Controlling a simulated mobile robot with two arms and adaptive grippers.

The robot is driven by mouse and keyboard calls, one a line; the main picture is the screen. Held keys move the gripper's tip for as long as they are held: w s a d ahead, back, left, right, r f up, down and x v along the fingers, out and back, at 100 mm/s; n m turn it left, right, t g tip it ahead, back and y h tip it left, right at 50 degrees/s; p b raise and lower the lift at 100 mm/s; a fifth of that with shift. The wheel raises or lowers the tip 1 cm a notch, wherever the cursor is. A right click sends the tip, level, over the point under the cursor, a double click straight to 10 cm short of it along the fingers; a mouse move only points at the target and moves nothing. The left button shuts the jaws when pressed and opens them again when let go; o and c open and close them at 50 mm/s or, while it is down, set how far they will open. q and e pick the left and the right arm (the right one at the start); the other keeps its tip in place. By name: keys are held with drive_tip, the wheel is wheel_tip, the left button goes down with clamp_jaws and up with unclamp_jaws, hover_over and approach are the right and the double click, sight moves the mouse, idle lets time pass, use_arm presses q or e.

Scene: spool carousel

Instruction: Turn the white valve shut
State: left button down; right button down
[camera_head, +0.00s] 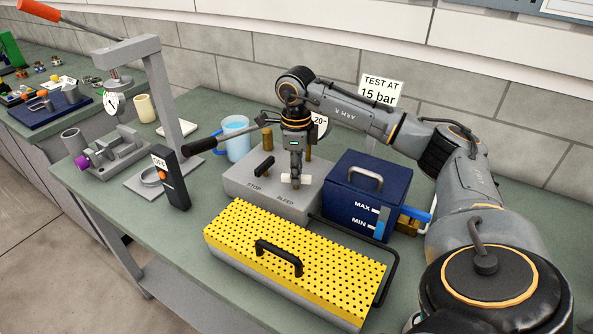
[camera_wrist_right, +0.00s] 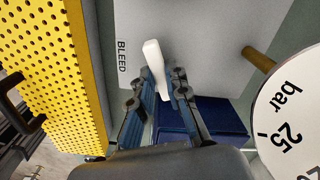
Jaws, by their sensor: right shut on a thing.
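The white valve (camera_head: 285,179) is a small white lever on top of the grey pump block (camera_head: 235,186), by the word BLEED. My right gripper (camera_head: 296,178) points straight down over the block and is shut on the white valve. In the right wrist view the white valve (camera_wrist_right: 154,62) stands out between the two fingers of my right gripper (camera_wrist_right: 158,88), and its lower part is hidden by them. The lever's exact angle against the block is hard to tell. My left gripper is in neither view.
A black lever (camera_head: 264,166) by STOP and a black-gripped pump handle (camera_head: 203,145) are close on the left. A dark blue tank (camera_head: 365,190) stands right of the block, a yellow perforated cover (camera_head: 300,245) in front. A blue mug (camera_head: 237,140) stands behind.

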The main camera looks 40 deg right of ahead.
drive_tip(key=m, duration=0.4)
drive_tip(key=shift+m, duration=0.3)
idle(0.5)
drive_tip(key=c, duration=1.3)
unclamp_jaws()
wheel_tip(320, 180, up, 12)
drive_tip(key=shift+r, duration=0.1)
drive_tip(key=shift+f, duration=0.2)
